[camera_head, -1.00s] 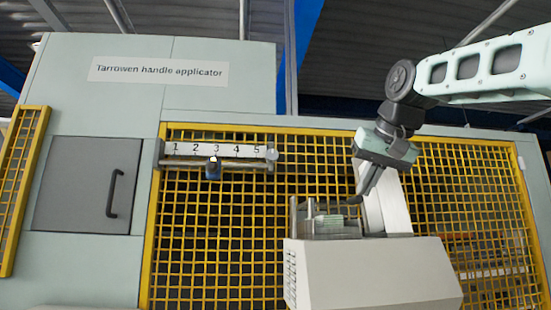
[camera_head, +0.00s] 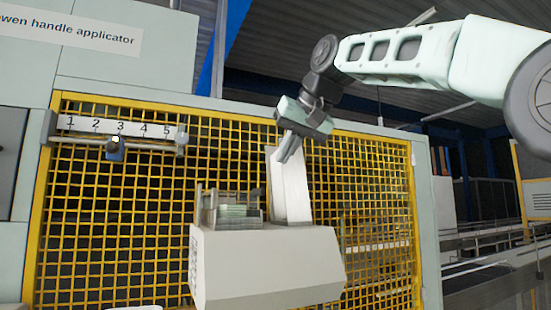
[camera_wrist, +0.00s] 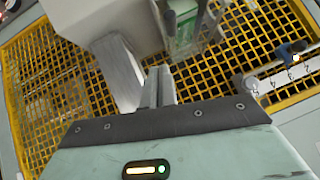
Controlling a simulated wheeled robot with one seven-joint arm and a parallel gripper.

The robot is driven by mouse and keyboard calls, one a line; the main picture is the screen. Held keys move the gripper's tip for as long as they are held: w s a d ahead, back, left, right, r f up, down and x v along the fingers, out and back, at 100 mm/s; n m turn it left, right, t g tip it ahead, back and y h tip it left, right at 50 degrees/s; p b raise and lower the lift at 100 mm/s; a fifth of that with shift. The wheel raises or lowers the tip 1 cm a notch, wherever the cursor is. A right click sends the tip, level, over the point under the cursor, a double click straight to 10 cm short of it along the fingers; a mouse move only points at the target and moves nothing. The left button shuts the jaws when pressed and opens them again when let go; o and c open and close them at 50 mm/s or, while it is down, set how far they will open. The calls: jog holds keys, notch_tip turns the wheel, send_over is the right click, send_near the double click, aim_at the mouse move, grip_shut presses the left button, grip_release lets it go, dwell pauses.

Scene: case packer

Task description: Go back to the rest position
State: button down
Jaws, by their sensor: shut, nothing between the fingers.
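My gripper (camera_head: 290,147) is at the upper middle of the head view, at the end of my raised arm. It is in front of the yellow mesh guard, close to the top of a white upright plate (camera_head: 291,187). In the wrist view my gripper (camera_wrist: 159,72) shows its two fingers together with nothing between them. I cannot tell from the head view whether the fingers touch the plate.
A pale machine housing (camera_head: 265,265) with a small holder of greenish flat pieces (camera_head: 238,215) juts out below. Behind is the yellow mesh guard (camera_head: 375,230). A numbered scale (camera_head: 120,127) with a blue slider (camera_head: 115,150) is at left. Conveyor rails (camera_head: 490,250) run at right.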

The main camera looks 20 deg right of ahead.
jog(key=d+v, duration=0.1)
jog(key=v, duration=0.6)
jog(key=shift+s, duration=0.25)
jog(key=a+f+n+g+b, duration=0.15)
jog(key=a+f, duration=0.35)
jog(key=f, duration=0.6)
jog(key=s+a+f+n+g+y+b, duration=0.15)
jog(key=a+f, duration=0.35)
jog(key=f, duration=0.5)
jog(key=a+f+n+g+h+b, duration=0.1)
jog(key=a+f+g+b, duration=0.3)
jog(key=f, duration=0.7)
jog(key=s+a+f+n+b, duration=0.15)
jog(key=s+f, duration=0.25)
jog(key=f, duration=0.4)
jog(key=s+a+f+n, duration=0.1)
jog(key=s+a+f, duration=0.25)
jog(key=f, duration=0.45)
jog(key=s+d+f+n+g+h+b, duration=0.1)
jog(key=s+d+f, duration=0.1)
jog(key=s+f, duration=0.5)
jog(key=s+d+f+n+g+h+b, duration=0.1)
jog(key=s+d+f, duration=0.1)
jog(key=s+f, duration=0.6)
notch_tip(320, 180, down, 2)
jog(key=shift+f, duration=0.1)
